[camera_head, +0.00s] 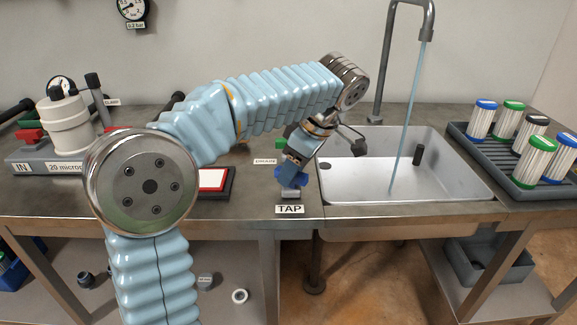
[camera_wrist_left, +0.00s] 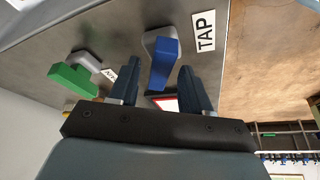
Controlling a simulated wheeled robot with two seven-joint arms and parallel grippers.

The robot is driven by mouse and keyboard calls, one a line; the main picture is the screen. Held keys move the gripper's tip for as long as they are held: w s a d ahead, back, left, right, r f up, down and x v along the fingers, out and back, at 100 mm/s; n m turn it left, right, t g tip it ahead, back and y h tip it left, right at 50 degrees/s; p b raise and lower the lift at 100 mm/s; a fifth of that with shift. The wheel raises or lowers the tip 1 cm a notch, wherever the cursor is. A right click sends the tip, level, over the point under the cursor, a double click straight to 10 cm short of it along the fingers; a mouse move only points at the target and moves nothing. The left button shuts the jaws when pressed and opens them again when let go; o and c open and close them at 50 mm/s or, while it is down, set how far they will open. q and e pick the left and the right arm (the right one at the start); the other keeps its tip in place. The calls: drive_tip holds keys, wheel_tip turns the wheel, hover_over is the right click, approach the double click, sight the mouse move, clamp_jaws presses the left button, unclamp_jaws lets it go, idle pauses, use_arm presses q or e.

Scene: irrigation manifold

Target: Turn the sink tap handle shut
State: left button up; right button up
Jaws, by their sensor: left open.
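The blue tap handle (camera_wrist_left: 163,62) sits on a grey base in the left wrist view, beside the label "TAP" (camera_wrist_left: 205,32). My left gripper (camera_wrist_left: 160,76) is open, with its two dark fingers pointing at the handle. The handle's near end shows between the fingertip lines; I cannot tell whether the fingers touch it. In the head view my left gripper (camera_head: 293,176) is above the "TAP" label (camera_head: 289,209) and largely hides the handle. Water (camera_head: 409,115) runs from the spout (camera_head: 383,60) into the sink (camera_head: 440,183). My right gripper is not in view.
A green handle (camera_wrist_left: 72,80) on a grey base stands close to the tap handle. A red-and-white pad (camera_head: 212,180) lies on the counter left of the tap. A white filter housing (camera_head: 67,125) stands at left. A dark tray (camera_head: 480,155) of filter cartridges is right of the sink.

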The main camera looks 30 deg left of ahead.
use_arm(q)
drive_tip(key=shift+c, duration=0.5)
clamp_jaws()
drive_tip(key=shift+m, duration=0.3)
drive_tip(key=shift+m+t+b, duration=0.5)
drive_tip(key=shift+m, duration=0.4)
drive_tip(key=m+t+b, duration=0.1)
drive_tip(key=m, duration=0.2)
drive_tip(key=shift+s+m+h, duration=0.15)
drive_tip(key=shift+m+h, duration=0.15)
drive_tip(key=m+t+b, duration=0.1)
drive_tip(key=m, duration=0.2)
drive_tip(key=shift+a+h, duration=0.1)
drive_tip(key=shift+h, duration=0.2)
drive_tip(key=shift+s+m+t+h, duration=0.1)
drive_tip(key=shift+m+t+h, duration=0.4)
drive_tip(key=shift+m, duration=1.1)
